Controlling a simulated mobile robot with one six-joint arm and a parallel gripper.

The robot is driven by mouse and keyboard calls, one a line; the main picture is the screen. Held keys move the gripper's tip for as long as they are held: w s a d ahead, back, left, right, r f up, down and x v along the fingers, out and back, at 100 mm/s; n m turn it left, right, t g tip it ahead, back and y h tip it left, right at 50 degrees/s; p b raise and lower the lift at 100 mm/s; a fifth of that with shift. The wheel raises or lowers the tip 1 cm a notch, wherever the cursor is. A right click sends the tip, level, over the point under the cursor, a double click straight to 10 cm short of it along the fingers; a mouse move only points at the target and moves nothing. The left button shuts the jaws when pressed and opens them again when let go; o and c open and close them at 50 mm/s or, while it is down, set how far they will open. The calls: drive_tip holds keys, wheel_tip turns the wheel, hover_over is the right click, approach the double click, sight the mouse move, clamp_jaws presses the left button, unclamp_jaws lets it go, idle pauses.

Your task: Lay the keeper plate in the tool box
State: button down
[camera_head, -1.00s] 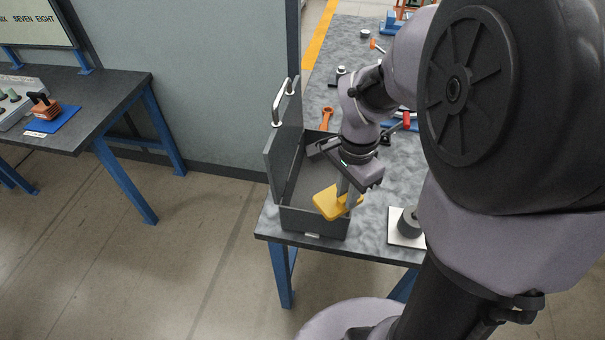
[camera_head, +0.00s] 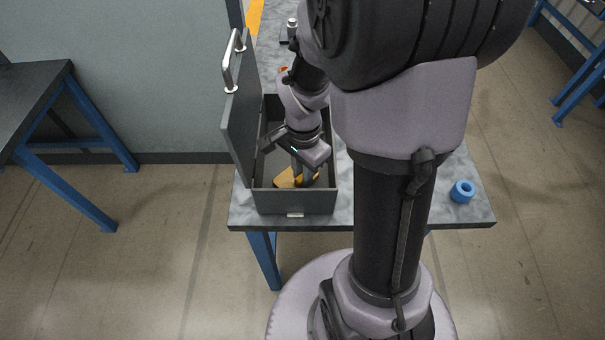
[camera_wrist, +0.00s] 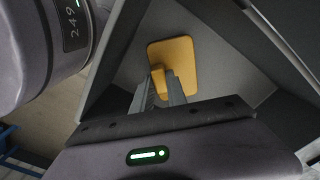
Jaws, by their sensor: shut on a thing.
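The keeper plate is a yellow plate (camera_head: 288,179) with rounded corners, low inside the tool box. It also shows in the wrist view (camera_wrist: 179,55), with a raised grip between my fingers. My gripper (camera_head: 303,176) reaches down into the box and is shut on the plate's grip; its fingers also show in the wrist view (camera_wrist: 163,88). The tool box (camera_head: 297,202) is dark grey, with its lid (camera_head: 241,125) standing open on the left. I cannot tell whether the plate touches the box floor.
The box stands near the front edge of a grey bench (camera_head: 471,213). A blue ring (camera_head: 462,191) lies at the bench's right. My arm hides much of the bench. Another dark table (camera_head: 30,100) stands at the left.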

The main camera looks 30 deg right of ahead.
drive_tip(key=c, duration=1.8)
unclamp_jaws()
drive_tip(key=shift+f, duration=0.15)
drive_tip(key=o, duration=0.5)
wheel_tip(320, 180, up, 12)
drive_tip(key=p, duration=0.5)
drive_tip(key=s+a+r+n+t, duration=0.2)
drive_tip(key=s+a+r+n, duration=0.1)
drive_tip(key=a+r, duration=0.1)
drive_tip(key=s+a+r+n+t+y, duration=0.1)
drive_tip(key=s+a+r+n+t, duration=0.1)
drive_tip(key=a+r+n, duration=0.2)
drive_tip(key=s+a+r+n+t+y, duration=0.1)
drive_tip(key=s+a+r+n, duration=0.2)
drive_tip(key=a, duration=0.4)
drive_tip(key=shift+s+r+n+t, duration=0.3)
drive_tip(key=shift+r+n+t, duration=0.1)
drive_tip(key=shift+r+n, duration=0.3)
